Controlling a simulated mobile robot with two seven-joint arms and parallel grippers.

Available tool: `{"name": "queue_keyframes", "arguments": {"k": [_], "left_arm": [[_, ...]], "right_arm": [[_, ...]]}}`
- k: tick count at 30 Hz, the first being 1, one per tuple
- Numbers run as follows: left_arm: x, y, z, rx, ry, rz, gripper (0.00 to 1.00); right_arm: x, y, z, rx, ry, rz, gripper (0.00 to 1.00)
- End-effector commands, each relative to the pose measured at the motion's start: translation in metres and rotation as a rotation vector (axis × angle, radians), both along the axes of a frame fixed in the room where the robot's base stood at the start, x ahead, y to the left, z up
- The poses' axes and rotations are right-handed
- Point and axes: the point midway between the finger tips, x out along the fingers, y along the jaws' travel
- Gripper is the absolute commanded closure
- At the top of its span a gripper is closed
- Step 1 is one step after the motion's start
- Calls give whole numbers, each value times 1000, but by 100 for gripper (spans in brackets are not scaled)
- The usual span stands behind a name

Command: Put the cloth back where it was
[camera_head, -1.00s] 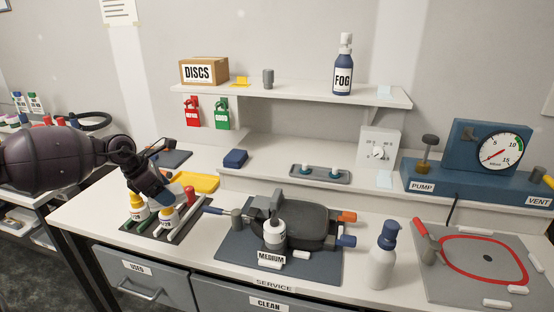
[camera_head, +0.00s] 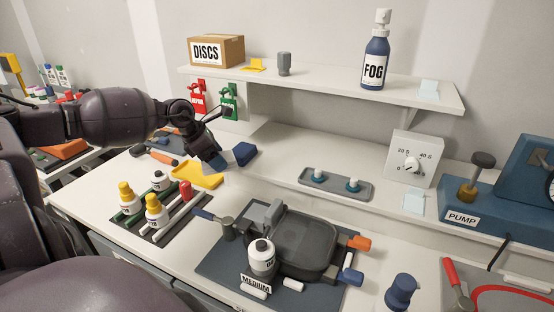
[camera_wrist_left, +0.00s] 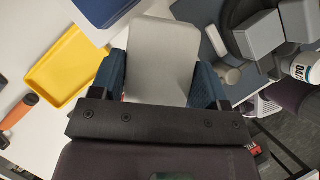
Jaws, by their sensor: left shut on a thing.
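My left gripper (camera_head: 218,163) is over the bench, just left of a dark blue block (camera_head: 243,153). In the left wrist view the two blue fingers (camera_wrist_left: 163,82) are shut on a flat, pale grey piece, which I take to be the cloth (camera_wrist_left: 163,55). It sticks out beyond the fingertips. In the head view the cloth is hard to make out against the white bench. Whether it touches the bench is unclear. My right gripper is not in view.
A yellow tray (camera_head: 197,181) lies just left of the gripper, with bottles on a dark mat (camera_head: 152,236) nearer. A grey case (camera_head: 303,252) stands on a dark mat at the front. A small tray (camera_head: 335,190) lies right. The bench between it and the blue block is clear.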

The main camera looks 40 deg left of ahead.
Motion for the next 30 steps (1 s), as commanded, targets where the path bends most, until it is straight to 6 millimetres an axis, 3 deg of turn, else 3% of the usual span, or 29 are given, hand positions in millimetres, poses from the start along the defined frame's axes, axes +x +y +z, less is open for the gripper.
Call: {"name": "queue_keyframes", "arguments": {"k": [9, 30], "left_arm": [[32, -16, 0, -1, -4, -1, 54], [113, -59, 1, -4, -5, 0, 54]], "right_arm": [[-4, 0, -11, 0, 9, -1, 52], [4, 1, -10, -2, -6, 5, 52]]}}
